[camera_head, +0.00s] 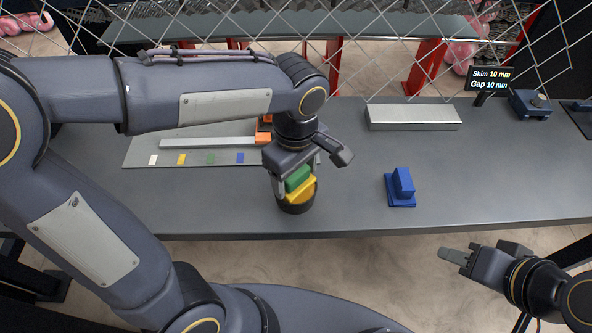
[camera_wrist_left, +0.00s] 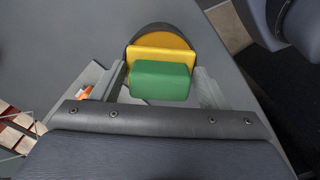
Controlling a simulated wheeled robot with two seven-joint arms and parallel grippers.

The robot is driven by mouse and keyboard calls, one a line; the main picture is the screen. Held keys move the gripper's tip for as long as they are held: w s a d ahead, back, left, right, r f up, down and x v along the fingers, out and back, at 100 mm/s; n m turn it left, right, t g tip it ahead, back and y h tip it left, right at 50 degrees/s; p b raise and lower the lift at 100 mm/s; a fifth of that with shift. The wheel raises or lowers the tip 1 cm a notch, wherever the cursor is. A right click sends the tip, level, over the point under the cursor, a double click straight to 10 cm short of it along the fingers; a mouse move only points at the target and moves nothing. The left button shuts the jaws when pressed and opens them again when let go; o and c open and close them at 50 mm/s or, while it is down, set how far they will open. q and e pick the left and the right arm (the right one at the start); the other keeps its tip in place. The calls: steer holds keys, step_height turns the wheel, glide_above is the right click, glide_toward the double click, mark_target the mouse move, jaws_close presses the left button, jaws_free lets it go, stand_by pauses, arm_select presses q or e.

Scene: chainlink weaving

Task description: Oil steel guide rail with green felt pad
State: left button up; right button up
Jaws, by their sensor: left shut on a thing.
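My left gripper (camera_head: 296,182) is shut on a green block (camera_head: 298,178); the block also shows between the fingers in the left wrist view (camera_wrist_left: 161,80). A yellow slab (camera_head: 302,189) lies directly beneath the green block; I cannot tell whether they are joined. Both are over a round dark pot (camera_head: 297,208) with an amber surface, seen in the left wrist view (camera_wrist_left: 174,40); contact with it is unclear. A brushed steel bar (camera_head: 412,117) lies at the back right of the bench. My right gripper (camera_head: 455,255) is off the front edge, seemingly empty; its opening is unclear.
A blue block on a blue base (camera_head: 401,188) stands right of the pot. A grey board (camera_head: 140,150) with coloured squares, a pale strip (camera_head: 210,143) and orange pieces (camera_head: 264,130) lies left. A sign (camera_head: 491,79) reads "Shim 10 mm, Gap 10 mm". Chain-link mesh stands behind.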

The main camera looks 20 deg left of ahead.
arm_select(q)
steer(key=shift+r+p, duration=2.5)
steer(key=shift+r, duration=0.75)
